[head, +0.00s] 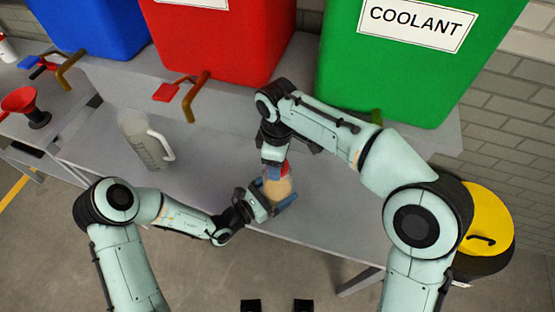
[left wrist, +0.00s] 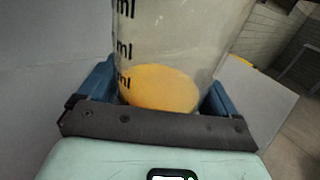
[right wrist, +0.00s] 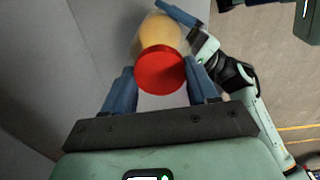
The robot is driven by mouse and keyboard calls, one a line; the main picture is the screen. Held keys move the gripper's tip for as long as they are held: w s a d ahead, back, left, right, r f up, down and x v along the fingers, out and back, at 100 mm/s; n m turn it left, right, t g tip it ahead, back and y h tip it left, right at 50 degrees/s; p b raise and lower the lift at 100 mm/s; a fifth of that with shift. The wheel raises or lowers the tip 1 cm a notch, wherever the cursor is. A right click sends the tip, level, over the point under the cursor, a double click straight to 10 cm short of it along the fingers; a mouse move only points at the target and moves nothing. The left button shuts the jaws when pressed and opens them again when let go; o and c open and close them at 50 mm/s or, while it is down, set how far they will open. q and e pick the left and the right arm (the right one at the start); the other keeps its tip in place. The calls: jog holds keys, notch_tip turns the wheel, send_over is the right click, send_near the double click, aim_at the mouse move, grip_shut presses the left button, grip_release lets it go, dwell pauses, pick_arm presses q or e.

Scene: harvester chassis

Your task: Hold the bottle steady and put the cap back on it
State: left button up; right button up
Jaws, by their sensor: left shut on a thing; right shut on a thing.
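The bottle (head: 278,188) is clear with black ml marks and yellow-orange liquid at its bottom; it fills the left wrist view (left wrist: 165,60). My left gripper (head: 272,203) is shut around its body, one blue finger on each side. The red cap (right wrist: 160,70) lies at the bottle's top end, in line with it, in the right wrist view. My right gripper (right wrist: 160,88) is shut on the cap from above, and it shows in the head view (head: 277,168). The cap hides the bottle's mouth, so I cannot tell whether it is seated on the neck.
A grey bench (head: 210,200) lies under both grippers. A translucent jug (head: 143,145) stands to the left, with a red funnel (head: 22,101) beyond it. Blue, red (head: 222,45) and green coolant (head: 395,65) containers stand behind. A yellow-lidded drum (head: 487,222) is at right.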

jog(key=m, duration=0.4)
jog(key=shift+m, duration=0.4)
jog(key=m, duration=0.5)
jog(key=o, duration=1.3)
jog(key=shift+c, duration=0.2)
notch_tip(320, 180, up, 12)
pick_arm(q)
jog(key=o, duration=1.7)
jog(key=shift+o, duration=0.2)
